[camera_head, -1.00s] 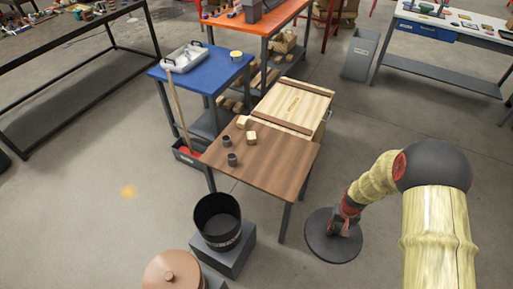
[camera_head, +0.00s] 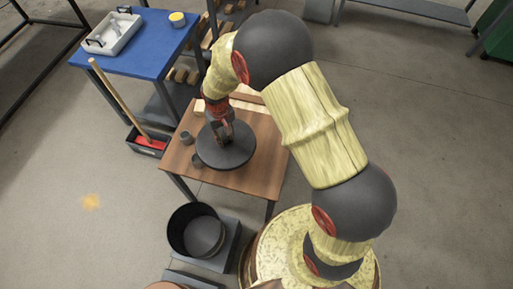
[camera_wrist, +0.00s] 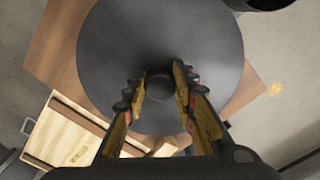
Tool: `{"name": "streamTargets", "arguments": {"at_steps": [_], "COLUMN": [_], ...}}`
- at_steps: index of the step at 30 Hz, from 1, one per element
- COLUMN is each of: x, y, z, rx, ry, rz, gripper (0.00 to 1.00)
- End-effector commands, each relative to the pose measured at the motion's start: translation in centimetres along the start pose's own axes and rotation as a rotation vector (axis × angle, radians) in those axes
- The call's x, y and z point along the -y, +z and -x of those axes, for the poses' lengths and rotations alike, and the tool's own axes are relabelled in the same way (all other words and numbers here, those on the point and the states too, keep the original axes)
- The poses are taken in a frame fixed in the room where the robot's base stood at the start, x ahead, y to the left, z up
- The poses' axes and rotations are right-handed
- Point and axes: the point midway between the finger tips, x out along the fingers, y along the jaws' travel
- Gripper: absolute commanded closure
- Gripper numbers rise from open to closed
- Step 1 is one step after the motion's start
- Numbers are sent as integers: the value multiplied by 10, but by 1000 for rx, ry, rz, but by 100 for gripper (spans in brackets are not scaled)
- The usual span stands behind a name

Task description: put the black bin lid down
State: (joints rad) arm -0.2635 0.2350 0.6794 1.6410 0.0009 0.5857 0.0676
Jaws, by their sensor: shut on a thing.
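The black bin lid (camera_head: 227,159) is a flat dark disc over the brown tabletop (camera_head: 262,177). My gripper (camera_head: 221,127) is above its middle. In the wrist view the lid (camera_wrist: 130,38) fills the upper middle, and the two fingers of my gripper (camera_wrist: 162,86) are around its central knob, shut on it. Whether the lid touches the tabletop or hangs just above it, I cannot tell. The open black bin (camera_head: 178,236) stands in front of the table on a grey block. My arm and the lid hide part of the tabletop.
A pale wooden block (camera_head: 199,106) lies behind. The wooden crate (camera_wrist: 68,140) shows in the wrist view. A blue table (camera_head: 158,57) with a tray stands back left.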

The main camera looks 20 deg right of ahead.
Motion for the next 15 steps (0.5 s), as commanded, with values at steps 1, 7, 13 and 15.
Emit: {"name": "streamTargets", "arguments": {"at_steps": [1,7,13,15], "x": [-4,-46,-89,-98], "y": [1,10,18,20], "z": [-3,-23,-43,-58], "rx": [1,2,1,3], "ry": [0,0,0,0], "rz": [0,-4,-4,-3], "gripper": [100,100,100,100]}}
